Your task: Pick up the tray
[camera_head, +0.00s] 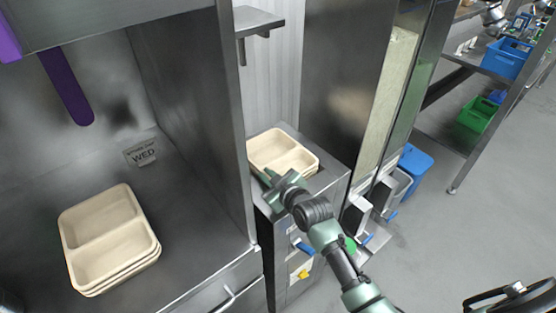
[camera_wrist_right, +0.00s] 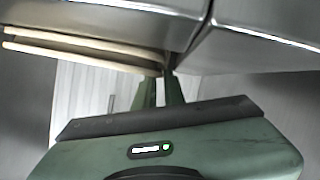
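A beige two-compartment tray (camera_head: 282,150) sits on a metal stand in the middle of the head view. My right gripper (camera_head: 270,180) is at the tray's near side, with its fingertips at or against the rim. In the right wrist view the gripper's two green fingers (camera_wrist_right: 161,90) are close together, just below the end of pale tray edges (camera_wrist_right: 85,50). Whether they are shut on the rim cannot be told. A stack of similar trays (camera_head: 108,240) lies on the steel counter at left. My left gripper is not in view.
A steel upright panel (camera_head: 215,120) stands between the counter and the stand. A tall steel cabinet (camera_head: 345,80) rises behind the stand. A blue bin (camera_head: 416,160) and open floor are to the right.

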